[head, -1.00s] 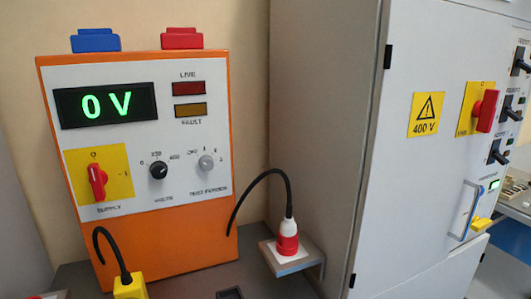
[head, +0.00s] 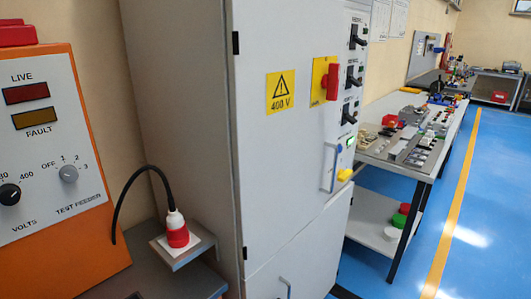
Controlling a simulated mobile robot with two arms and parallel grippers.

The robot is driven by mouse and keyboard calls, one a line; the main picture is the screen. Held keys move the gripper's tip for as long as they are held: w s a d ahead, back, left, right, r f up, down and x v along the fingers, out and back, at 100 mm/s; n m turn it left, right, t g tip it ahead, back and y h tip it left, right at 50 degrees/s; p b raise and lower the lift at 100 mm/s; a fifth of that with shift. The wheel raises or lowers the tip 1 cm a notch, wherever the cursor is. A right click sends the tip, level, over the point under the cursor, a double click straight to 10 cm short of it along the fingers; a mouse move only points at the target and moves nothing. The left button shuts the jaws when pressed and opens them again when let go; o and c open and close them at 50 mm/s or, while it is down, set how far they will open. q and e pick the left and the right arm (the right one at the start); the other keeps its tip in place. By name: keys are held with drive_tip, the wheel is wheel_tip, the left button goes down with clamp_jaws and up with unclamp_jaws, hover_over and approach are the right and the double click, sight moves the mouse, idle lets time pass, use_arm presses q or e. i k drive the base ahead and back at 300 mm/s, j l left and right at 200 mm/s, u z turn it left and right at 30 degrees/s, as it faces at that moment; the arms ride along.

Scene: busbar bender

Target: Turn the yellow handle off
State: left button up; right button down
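A small yellow handle (head: 345,174) sits low on the right part of the grey cabinet front (head: 285,155), beside a blue-grey vertical pull bar (head: 332,150). It is small in the picture, and I cannot tell its position setting. Higher up, a red rotary handle (head: 332,82) stands upright on a yellow plate (head: 319,84). Neither of my grippers is in the head view.
An orange test panel (head: 92,247) stands at the left. A red-and-white plug (head: 177,232) with a black cable sits on a small shelf (head: 170,258). A workbench (head: 402,165) with many parts stands right of the cabinet. The blue floor (head: 497,200) at the right is clear.

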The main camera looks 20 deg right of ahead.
sight(343, 175)
drive_tip(key=z, duration=1.35)
drive_tip(key=i+l+u, duration=0.1)
drive_tip(key=u, duration=0.3)
drive_tip(key=i+l+u, duration=0.1)
drive_tip(key=u, duration=0.35)
drive_tip(key=i+l+u, duration=0.2)
drive_tip(key=l, duration=0.3)
drive_tip(key=i+l+u, duration=0.2)
drive_tip(key=l, duration=0.35)
drive_tip(key=l+u, duration=0.2)
drive_tip(key=l, duration=0.35)
drive_tip(key=i+l+u, duration=0.15)
drive_tip(key=l, duration=0.45)
drive_tip(key=k+j, duration=0.05)
